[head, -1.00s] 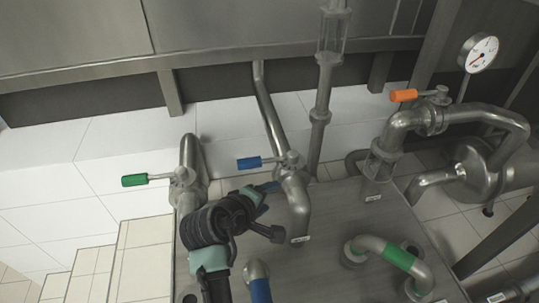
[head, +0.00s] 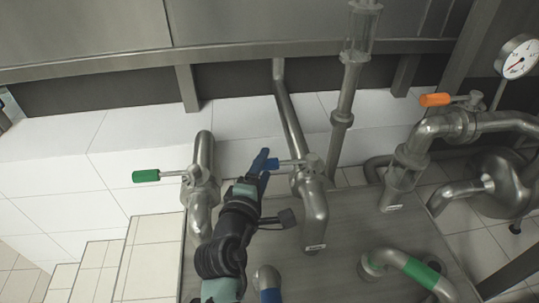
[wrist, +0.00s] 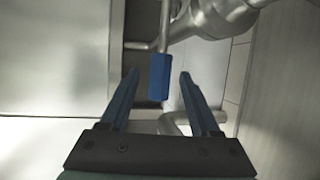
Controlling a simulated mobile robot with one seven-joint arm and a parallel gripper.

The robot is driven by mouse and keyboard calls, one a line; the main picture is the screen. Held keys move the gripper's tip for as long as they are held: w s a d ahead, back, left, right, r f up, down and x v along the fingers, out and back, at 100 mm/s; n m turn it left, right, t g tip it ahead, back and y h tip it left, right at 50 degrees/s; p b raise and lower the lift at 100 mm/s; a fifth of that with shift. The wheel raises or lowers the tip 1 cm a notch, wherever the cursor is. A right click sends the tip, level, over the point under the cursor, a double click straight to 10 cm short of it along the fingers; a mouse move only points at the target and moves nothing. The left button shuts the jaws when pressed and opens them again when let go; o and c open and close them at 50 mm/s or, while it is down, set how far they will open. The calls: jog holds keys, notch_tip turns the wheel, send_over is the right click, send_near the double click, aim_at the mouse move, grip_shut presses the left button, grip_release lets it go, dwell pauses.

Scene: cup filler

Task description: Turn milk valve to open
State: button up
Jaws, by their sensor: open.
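A valve with a blue handle (head: 272,164) sits on the middle steel pipe (head: 312,200). Its lever points left, and the handle also shows in the wrist view (wrist: 159,78). My gripper (head: 264,160) is at the blue handle's left end. In the wrist view my gripper (wrist: 160,74) is open, with the blue handle between its two fingers and a gap on each side. A green-handled valve (head: 146,176) is on the left pipe. An orange-handled valve (head: 436,100) is on the right pipe. No label naming the milk valve is readable.
A vertical pipe with a clear sight section (head: 360,35) rises right of the blue valve. A gauge (head: 517,56) is at the upper right. Bent pipes with green (head: 421,273) and blue (head: 270,296) bands stand on the grey top (head: 345,235) in front.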

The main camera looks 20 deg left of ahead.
jog(key=shift+w+f, duration=0.25)
jog(key=shift+w, duration=0.95)
jog(key=shift+w+f, duration=0.2)
jog(key=shift+w, duration=1)
grip_shut()
